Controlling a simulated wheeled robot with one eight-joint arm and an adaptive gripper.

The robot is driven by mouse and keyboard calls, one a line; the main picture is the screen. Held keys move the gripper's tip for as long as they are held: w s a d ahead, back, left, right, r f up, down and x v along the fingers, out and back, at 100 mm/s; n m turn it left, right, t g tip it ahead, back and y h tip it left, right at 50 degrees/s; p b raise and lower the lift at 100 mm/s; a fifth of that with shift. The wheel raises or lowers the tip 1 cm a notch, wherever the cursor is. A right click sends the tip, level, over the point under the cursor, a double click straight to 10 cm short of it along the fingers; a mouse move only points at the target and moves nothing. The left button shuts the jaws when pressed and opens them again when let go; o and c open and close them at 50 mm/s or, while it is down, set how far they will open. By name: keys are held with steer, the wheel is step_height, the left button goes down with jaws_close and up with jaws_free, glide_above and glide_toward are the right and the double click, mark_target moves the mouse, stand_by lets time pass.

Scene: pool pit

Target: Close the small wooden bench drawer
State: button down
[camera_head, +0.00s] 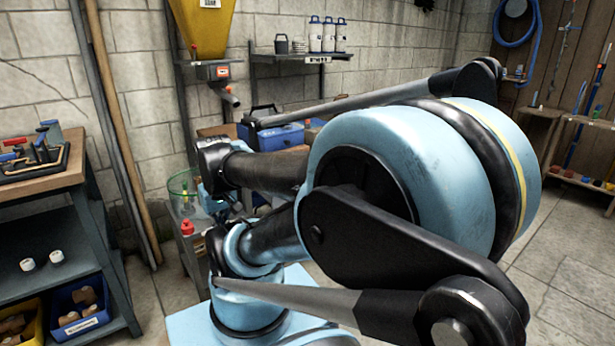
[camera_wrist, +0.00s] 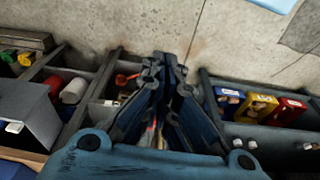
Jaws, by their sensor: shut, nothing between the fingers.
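In the wrist view my gripper (camera_wrist: 168,60) is shut and empty, its dark blue fingers pointing up the picture between compartmented units. I cannot clearly identify the small wooden bench drawer or tell how far it is open. In the head view a wooden bench top (camera_head: 214,130) shows partly behind my arm. A grey unit with a small white label (camera_head: 199,247) stands below it, and my arm hides most of this area. My gripper is not clearly distinguishable in the head view.
Divided compartments (camera_wrist: 102,85) hold small items left of my gripper. Blue, yellow and red boxes (camera_wrist: 262,106) sit to the right. A blue toolbox (camera_head: 275,135) stands on the bench. A shelf cart (camera_head: 60,220) is at left; open floor (camera_head: 560,270) lies at right.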

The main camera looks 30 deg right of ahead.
steer(key=w+d+r+m, duration=0.4)
steer(key=w+d+m, duration=0.3)
steer(key=d+m, duration=0.15)
steer(key=w+d+r+m, duration=0.5)
steer(key=w+d+m, duration=0.2)
steer(key=m, duration=0.3)
steer(key=w+d+f+m+t, duration=0.1)
steer(key=d+f+m, duration=0.1)
steer(key=d+m, duration=0.95)
steer(key=d+f+m+t, duration=0.15)
steer(key=d+m, duration=0.35)
steer(key=d, duration=1.3)
steer(key=shift+w+a+f, duration=0.1)
steer(key=shift+w+f, duration=1.2)
steer(key=shift+f, duration=0.25)
steer(key=shift+w+a+f, duration=0.1)
steer(key=shift+w+f, duration=1.15)
steer(key=shift+f, duration=0.35)
steer(key=shift+w+a+f, duration=0.1)
steer(key=shift+w+f, duration=1.2)
steer(key=shift+f, duration=0.25)
